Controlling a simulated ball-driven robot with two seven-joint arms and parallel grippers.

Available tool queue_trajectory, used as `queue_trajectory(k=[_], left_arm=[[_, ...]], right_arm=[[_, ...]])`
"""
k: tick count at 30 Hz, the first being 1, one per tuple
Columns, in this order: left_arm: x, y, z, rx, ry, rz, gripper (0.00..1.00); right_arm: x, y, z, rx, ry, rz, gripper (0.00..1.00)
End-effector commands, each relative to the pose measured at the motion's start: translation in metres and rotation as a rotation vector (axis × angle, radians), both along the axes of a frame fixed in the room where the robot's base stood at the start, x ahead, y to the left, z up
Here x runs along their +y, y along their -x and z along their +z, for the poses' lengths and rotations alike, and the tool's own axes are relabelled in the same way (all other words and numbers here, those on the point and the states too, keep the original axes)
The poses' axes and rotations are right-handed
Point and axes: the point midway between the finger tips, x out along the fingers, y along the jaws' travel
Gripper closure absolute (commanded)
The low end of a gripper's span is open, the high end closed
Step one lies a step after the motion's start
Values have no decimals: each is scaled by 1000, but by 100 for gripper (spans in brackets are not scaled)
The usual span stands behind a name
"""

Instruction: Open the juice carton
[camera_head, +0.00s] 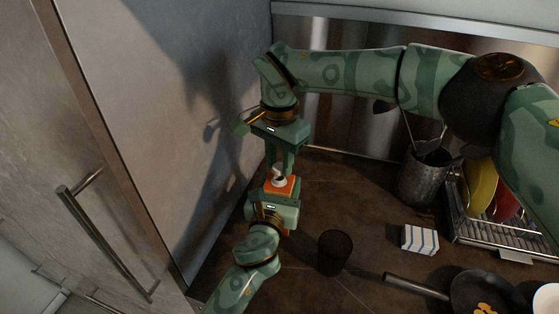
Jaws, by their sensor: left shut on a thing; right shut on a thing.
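The juice carton (281,188) shows as a small orange and white top between my two grippers; the rest of it is hidden. A small white cap or spout (279,178) stands on its top. My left gripper (272,197) comes from below and is shut on the carton's body. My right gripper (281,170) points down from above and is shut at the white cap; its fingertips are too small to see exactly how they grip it.
A dark cup (335,252) and a striped box (420,240) stand on the dark counter to the right. A pan (480,290), a utensil holder (423,180) and a dish rack (500,228) with plates lie further right. A grey cabinet wall (165,100) rises close on the left.

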Motion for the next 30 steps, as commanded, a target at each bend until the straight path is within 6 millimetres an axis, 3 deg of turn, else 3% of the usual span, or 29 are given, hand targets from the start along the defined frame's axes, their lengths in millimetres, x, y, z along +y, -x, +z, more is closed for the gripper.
queue_trajectory(k=[7,15,21,22,24,30], left_arm=[[0,0,-1,2,0,0,100],[0,0,-1,2,0,0,100],[0,0,-1,1,1,0,100],[0,0,-1,1,1,0,35],[0,0,-1,1,0,0,18],[0,0,0,1,0,0,18]], right_arm=[[0,0,6,-1,0,0,100],[0,0,39,-2,0,-1,100],[0,0,40,0,0,0,100],[0,0,40,0,0,0,100],[0,0,40,0,0,0,100],[0,0,40,0,0,0,100]])
